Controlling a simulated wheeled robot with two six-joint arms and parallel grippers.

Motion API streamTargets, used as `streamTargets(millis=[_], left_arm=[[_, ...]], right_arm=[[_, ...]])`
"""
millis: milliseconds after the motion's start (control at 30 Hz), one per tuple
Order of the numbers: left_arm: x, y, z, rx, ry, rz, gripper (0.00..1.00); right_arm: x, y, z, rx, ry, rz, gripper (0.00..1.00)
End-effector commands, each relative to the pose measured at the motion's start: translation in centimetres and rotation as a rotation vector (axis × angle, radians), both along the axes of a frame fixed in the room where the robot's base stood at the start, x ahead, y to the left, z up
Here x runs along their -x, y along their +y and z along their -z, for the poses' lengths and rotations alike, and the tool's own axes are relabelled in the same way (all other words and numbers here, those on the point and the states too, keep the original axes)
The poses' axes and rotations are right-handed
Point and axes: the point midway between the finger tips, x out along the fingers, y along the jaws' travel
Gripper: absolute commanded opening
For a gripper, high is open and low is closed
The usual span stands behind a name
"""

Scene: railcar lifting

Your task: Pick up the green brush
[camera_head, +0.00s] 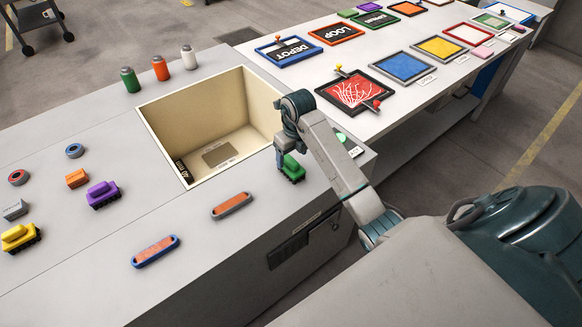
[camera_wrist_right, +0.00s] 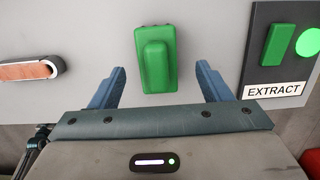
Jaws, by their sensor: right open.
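The green brush (camera_head: 292,172) has a rounded green block handle on a dark base. It stands on the grey counter just right of the cream sunken bin, near the counter's front edge. My right gripper (camera_head: 285,150) is at the brush, pointing down and partly hiding it in the head view. In the right wrist view the green brush (camera_wrist_right: 156,60) lies between and slightly ahead of the two blue-grey fingers, with a gap on each side. The right gripper (camera_wrist_right: 160,72) is open and holds nothing. My left gripper is not in view.
The cream bin (camera_head: 262,95) opens beside the brush. A green EXTRACT button (camera_wrist_right: 308,42) is on the counter to the right. An orange-topped oblong piece (camera_head: 232,205) lies left. Purple (camera_head: 103,194) and yellow (camera_head: 20,237) brushes stand farther left. Framed panels cover the back table.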

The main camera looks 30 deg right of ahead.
Motion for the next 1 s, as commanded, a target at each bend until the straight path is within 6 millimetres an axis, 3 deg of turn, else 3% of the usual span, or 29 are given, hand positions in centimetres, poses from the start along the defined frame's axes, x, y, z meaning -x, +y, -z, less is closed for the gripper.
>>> streamTargets(millis=[200,333,600,867,1000], left_arm=[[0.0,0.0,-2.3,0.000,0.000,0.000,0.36],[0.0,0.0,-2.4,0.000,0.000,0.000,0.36],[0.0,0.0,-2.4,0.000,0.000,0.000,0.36],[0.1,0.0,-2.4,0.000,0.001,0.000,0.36],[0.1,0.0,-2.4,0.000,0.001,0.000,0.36]], right_arm=[[0.0,0.4,2.8,-0.003,0.004,0.000,0.71],[-0.3,0.4,4.5,-0.001,0.002,0.000,0.71],[-0.4,0.4,5.0,-0.001,-0.001,-0.001,0.71],[-0.4,0.3,4.9,-0.001,-0.001,-0.001,0.22],[-0.4,0.4,4.9,-0.001,-0.001,-0.001,0.20]])
